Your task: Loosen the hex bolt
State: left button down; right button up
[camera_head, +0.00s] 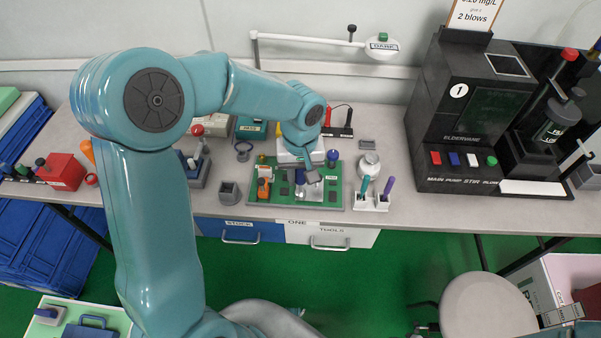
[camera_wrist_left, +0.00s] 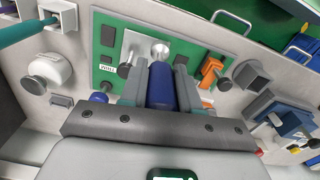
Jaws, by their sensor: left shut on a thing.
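My left gripper (camera_head: 308,178) reaches down over the green board (camera_head: 280,202) on the bench. In the wrist view its two grey fingers (camera_wrist_left: 160,88) are shut around a dark blue handle (camera_wrist_left: 160,84). A shiny silver round piece (camera_wrist_left: 160,50) shows just beyond the handle's end, over a pale metal plate (camera_wrist_left: 134,43). I cannot tell whether the handle touches this piece, and no hex bolt head can be made out clearly. My right gripper is not in view.
The board also bears an orange fixture (camera_head: 263,187) and a blue ball knob (camera_head: 332,156). A rack with green and purple handles (camera_head: 372,201) stands right of it, and a grey square cup (camera_head: 229,193) left. A large black machine (camera_head: 450,118) stands further right.

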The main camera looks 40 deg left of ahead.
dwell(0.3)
pick_arm(q)
jog(key=shift+n+b, duration=1.4)
jog(key=shift+n, duration=1.6)
